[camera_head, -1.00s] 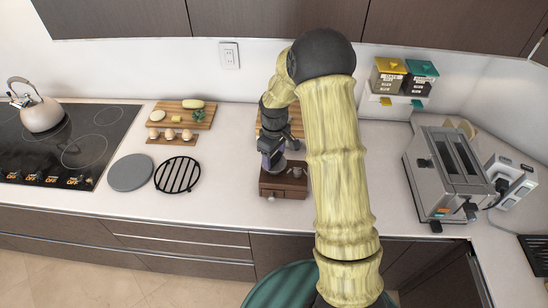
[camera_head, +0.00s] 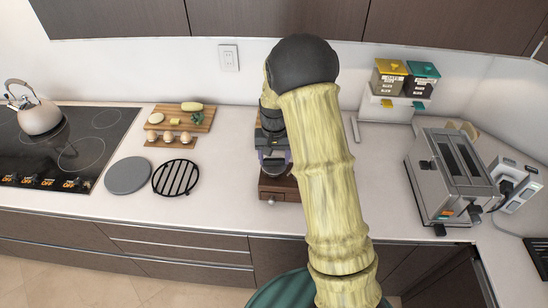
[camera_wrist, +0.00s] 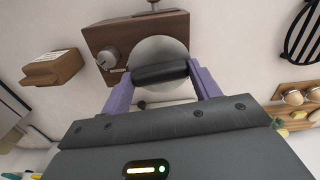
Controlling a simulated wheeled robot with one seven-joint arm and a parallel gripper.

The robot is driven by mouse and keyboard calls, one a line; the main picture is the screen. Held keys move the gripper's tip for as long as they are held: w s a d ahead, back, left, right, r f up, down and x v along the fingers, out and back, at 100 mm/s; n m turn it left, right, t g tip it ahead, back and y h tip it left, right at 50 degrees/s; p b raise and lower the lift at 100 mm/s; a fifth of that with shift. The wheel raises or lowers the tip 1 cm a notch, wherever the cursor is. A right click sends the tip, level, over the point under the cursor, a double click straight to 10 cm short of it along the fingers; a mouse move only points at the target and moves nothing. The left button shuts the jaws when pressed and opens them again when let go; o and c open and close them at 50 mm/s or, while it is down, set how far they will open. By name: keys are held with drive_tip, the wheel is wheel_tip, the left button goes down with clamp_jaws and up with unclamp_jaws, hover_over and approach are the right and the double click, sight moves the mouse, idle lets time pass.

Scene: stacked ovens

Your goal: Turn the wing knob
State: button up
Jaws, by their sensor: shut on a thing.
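A dark wooden box (camera_head: 280,189) with a round pale metal top stands on the counter, partly hidden behind my arm. In the wrist view the box (camera_wrist: 130,30) shows its metal disc (camera_wrist: 152,50) and a small silver round knob (camera_wrist: 108,58) on its side. A short black bar (camera_wrist: 160,73), seemingly the wing knob, lies across in front of the disc. My gripper (camera_wrist: 161,80) is shut on this bar, with a purple finger at each end of it. In the head view my gripper (camera_head: 273,160) is right above the box, small and partly covered by my arm.
A round black grate (camera_head: 177,177) and a grey disc (camera_head: 128,175) lie left of the box. A cutting board (camera_head: 183,118) with food and a small egg rack (camera_head: 170,138) stand behind them. A toaster (camera_head: 450,170) stands at the right.

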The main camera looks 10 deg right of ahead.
sight(274, 160)
drive_tip(key=shift+m, duration=1.5)
drive_tip(key=o, duration=1)
drive_tip(key=shift+r, duration=0.15)
wheel_tip(274, 160, up, 17)
drive_tip(key=b, duration=0.3)
drive_tip(key=shift+r, duration=0.1)
drive_tip(key=shift+s, duration=0.1)
